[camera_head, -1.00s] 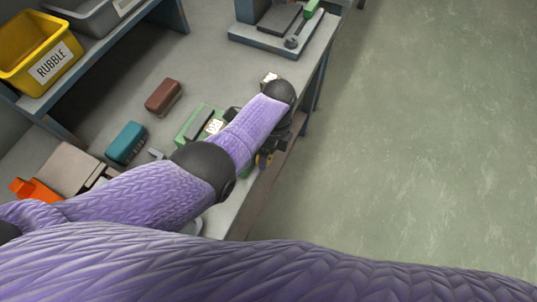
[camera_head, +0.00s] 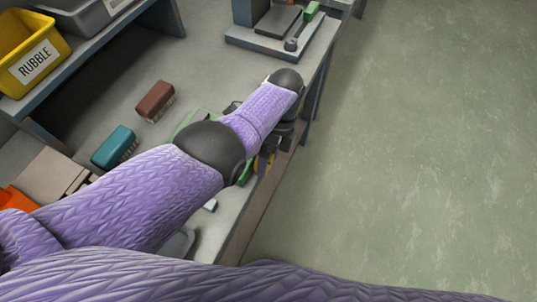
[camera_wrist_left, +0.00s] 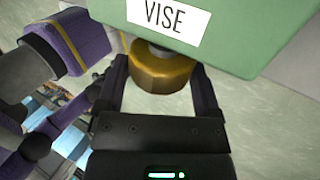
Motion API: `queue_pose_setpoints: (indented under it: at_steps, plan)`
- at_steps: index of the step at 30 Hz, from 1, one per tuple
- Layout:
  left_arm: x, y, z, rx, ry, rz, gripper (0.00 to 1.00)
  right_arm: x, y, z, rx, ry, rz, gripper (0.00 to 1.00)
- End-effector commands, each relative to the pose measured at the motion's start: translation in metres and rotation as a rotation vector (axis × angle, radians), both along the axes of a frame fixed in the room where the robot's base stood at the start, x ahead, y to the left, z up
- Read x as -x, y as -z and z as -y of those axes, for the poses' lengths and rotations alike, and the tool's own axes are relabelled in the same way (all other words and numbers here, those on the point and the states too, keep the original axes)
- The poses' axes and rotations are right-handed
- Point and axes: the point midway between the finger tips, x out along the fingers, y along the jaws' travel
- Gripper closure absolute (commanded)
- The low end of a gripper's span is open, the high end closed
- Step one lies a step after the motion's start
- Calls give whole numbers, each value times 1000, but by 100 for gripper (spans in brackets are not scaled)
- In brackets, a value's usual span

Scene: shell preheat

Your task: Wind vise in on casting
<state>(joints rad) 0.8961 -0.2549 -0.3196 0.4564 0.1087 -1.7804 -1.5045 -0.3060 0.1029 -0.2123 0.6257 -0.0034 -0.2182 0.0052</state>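The green vise (camera_head: 190,119) stands at the bench's right edge in the head view, mostly hidden behind my left arm. In the left wrist view its green body (camera_wrist_left: 235,38) carries a VISE label, and a brass knob (camera_wrist_left: 163,72) sticks out below it. My left gripper (camera_wrist_left: 162,70) has its fingers on either side of this knob, very close to it; I cannot tell whether they press on it. In the head view the left gripper (camera_head: 272,140) is partly covered by my wrist. I cannot make out the casting or the jaws. My right gripper is out of view.
A brown brush (camera_head: 155,98) and a teal brush (camera_head: 113,147) lie left of the vise. A yellow RUBBLE bin (camera_head: 28,52) sits on the shelf at upper left. A blue-grey base plate (camera_head: 262,42) with a green-handled lever stands behind. Open floor lies right of the bench.

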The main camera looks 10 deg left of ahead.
Motion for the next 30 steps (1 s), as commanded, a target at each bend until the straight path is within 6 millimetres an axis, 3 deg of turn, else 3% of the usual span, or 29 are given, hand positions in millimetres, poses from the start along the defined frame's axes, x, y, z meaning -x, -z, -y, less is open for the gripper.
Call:
queue_pose_setpoints:
  at_steps: [9, 13, 21, 30]
  plan:
    - [-2, -3, 0, 0, 0, 2, 0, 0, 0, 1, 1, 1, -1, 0]
    - [-13, -26, 4, 0, 1, 5, 0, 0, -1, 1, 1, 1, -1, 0]
    - [-39, -76, 12, 0, 0, 2, 0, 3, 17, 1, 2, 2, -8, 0]
    - [-42, -89, 13, -1, 0, 0, 0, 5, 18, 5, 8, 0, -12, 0]
